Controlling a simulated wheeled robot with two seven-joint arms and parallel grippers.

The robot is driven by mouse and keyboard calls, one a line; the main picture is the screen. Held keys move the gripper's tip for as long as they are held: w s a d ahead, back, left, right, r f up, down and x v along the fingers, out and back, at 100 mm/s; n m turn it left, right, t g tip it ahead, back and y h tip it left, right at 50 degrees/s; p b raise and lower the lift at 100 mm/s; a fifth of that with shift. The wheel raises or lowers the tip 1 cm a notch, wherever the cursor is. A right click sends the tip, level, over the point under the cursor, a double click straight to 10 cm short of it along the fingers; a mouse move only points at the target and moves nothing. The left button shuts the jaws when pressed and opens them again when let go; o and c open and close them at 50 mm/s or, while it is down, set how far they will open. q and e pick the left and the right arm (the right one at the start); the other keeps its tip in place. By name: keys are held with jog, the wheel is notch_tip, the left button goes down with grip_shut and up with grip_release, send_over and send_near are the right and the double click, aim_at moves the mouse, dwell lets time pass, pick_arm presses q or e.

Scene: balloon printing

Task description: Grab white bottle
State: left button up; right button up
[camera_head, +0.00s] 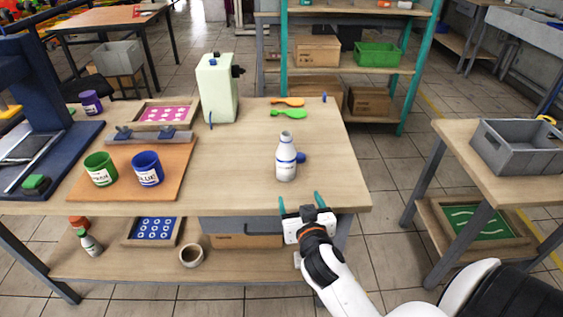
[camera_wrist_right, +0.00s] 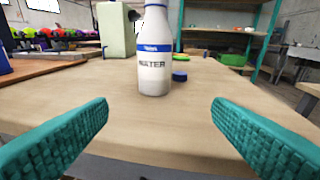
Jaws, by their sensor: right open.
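The white bottle (camera_head: 286,160) stands upright on the wooden table, with a blue band near its shoulder. In the right wrist view the bottle (camera_wrist_right: 155,55) carries the word WATER and stands ahead of my fingers, slightly left of the middle. My right gripper (camera_head: 304,203) is at the table's front edge, just in front of the bottle. Its teal fingers (camera_wrist_right: 160,130) are spread wide with nothing between them, and they do not touch the bottle. My left gripper is not in view.
A blue cap (camera_head: 301,157) lies beside the bottle on its right. Green (camera_head: 100,169) and blue (camera_head: 147,168) cups stand on a board at left. Table around the bottle is mostly clear.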

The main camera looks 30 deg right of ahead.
aim_at(288, 162)
jog(key=w+r+t, duration=0.2)
jog(key=r, duration=0.1)
jog(key=shift+w+d, duration=0.25)
jog(key=shift+d, duration=0.1)
jog(key=x, duration=0.6)
jog(key=shift+w+r, duration=0.1)
jog(key=shift+r, duration=0.05)
jog(key=x, duration=0.5)
jog(key=shift+w+d, duration=0.1)
jog(key=shift+w, duration=0.3)
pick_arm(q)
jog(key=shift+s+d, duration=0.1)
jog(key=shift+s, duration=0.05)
pick_arm(e)
jog(key=c, duration=1.2)
jog(key=shift+r, duration=0.1)
